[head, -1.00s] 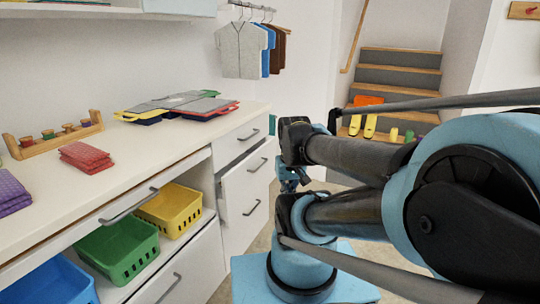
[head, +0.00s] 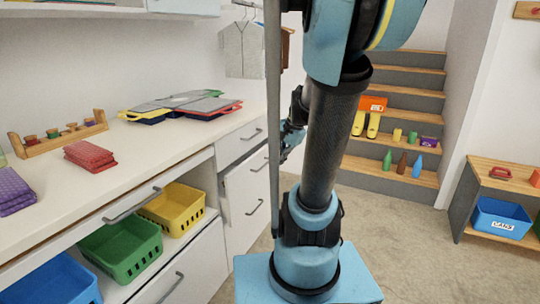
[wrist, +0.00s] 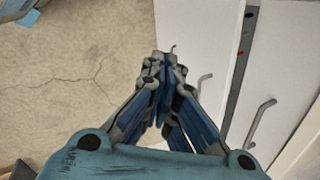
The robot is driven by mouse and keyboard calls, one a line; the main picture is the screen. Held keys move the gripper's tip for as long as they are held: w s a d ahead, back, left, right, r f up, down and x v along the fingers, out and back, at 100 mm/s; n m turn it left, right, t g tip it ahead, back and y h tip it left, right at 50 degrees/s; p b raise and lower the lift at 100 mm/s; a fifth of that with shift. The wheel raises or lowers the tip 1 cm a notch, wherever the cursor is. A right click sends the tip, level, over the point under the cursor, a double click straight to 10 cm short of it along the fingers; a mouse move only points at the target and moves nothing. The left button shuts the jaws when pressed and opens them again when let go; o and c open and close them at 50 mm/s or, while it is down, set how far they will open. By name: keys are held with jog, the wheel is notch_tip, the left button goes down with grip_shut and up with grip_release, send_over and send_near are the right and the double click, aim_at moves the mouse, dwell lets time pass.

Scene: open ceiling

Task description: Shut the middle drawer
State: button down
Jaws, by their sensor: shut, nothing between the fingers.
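The middle drawer (head: 244,187) is in the white drawer stack at the right end of the counter, below the top drawer (head: 238,142). It stands slightly out. In the wrist view a narrow dark gap (wrist: 239,75) shows between its white front (wrist: 196,35) and the top drawer front (wrist: 290,45). Its bar handle (wrist: 204,80) faces my gripper. My gripper (wrist: 168,62) is shut and empty, above the floor in front of the drawer, apart from it. In the head view my gripper (head: 287,146) is partly hidden by my arm.
The counter (head: 130,155) holds folded red cloths (head: 90,156) and a stack of trays (head: 185,106). Yellow (head: 180,209), green (head: 127,250) and blue bins sit in open shelving below. Stairs (head: 395,100) and a low shelf (head: 500,180) stand right, with clear floor between.

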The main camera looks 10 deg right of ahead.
aim_at(262, 149)
jog(key=w+d+f+m+t+y, duration=0.1)
jog(key=w+d+m, duration=0.35)
jog(key=w, duration=0.25)
jog(key=w+d+f+m+t+y, duration=0.1)
jog(key=w+d+f+m+y, duration=0.15)
jog(key=w+m, duration=0.4)
jog(key=w+d+f+m+t, duration=0.1)
jog(key=w+d+m, duration=0.25)
jog(key=w, duration=0.55)
jog(key=shift+w+a+f, duration=1.05)
jog(key=shift+a+f, duration=0.05)
jog(key=shift+a, duration=0.4)
jog(key=shift+w+a+f, duration=1)
jog(key=shift+a+f, duration=0.05)
jog(key=shift+a, duration=0.4)
jog(key=shift+w+a+f, duration=1.05)
jog(key=shift+a+f, duration=0.05)
jog(key=shift+a, duration=0.4)
jog(key=shift+w+a, duration=0.8)
jog(key=shift+a, duration=0.3)
jog(key=shift+w+a, duration=0.8)
jog(key=shift+a, duration=0.25)
jog(key=shift+r, duration=0.1)
